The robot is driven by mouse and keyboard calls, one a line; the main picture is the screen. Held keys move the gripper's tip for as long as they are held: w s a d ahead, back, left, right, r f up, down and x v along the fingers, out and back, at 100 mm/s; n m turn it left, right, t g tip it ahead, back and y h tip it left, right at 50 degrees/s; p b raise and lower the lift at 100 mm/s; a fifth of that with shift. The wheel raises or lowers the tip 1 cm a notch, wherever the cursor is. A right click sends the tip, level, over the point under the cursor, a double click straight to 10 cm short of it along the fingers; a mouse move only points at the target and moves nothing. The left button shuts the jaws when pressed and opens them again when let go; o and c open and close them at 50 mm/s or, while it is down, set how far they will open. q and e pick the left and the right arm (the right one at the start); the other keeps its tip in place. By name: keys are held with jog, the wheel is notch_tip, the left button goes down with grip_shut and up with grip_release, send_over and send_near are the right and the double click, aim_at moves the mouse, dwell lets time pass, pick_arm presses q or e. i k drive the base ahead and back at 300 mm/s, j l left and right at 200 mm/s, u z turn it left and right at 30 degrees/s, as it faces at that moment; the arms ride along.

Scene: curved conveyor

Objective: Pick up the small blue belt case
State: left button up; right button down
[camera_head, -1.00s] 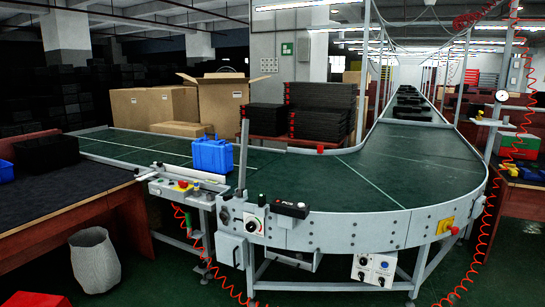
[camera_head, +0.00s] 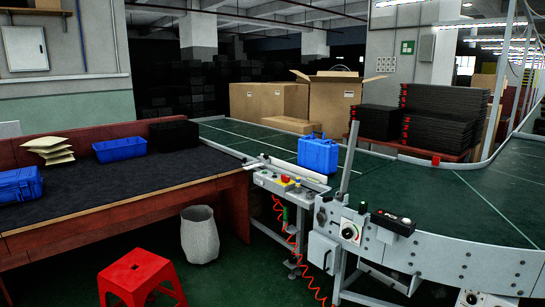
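A small blue case (camera_head: 318,154) with a handle on top stands upright on the green conveyor belt (camera_head: 383,186), near the belt's front edge and just behind a control panel with buttons. Another blue case (camera_head: 20,186) lies on the dark worktable at the far left, partly cut off by the picture edge. Neither of my grippers shows in the head view.
The worktable (camera_head: 90,195) also holds a blue bin (camera_head: 120,151), a black crate (camera_head: 174,135) and a stack of envelopes (camera_head: 49,150). A red stool (camera_head: 136,272) and a grey waste basket (camera_head: 199,235) stand on the floor in front. Cardboard boxes (camera_head: 334,101) and black tray stacks (camera_head: 447,117) stand behind the belt.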

aim_at(319, 156)
jog(key=z, duration=0.45)
jog(key=u, duration=4.85)
jog(key=z, duration=1.8)
jog(key=l+z, duration=0.35)
jog(key=i+l+z, duration=0.15)
jog(key=l+z, duration=0.2)
jog(key=i+l+z, duration=0.15)
jog(key=l+z, duration=0.15)
jog(key=l, duration=0.15)
jog(key=i+l+z, duration=0.15)
jog(key=l+z, duration=0.2)
jog(key=i+l+z, duration=0.2)
jog(key=z, duration=0.15)
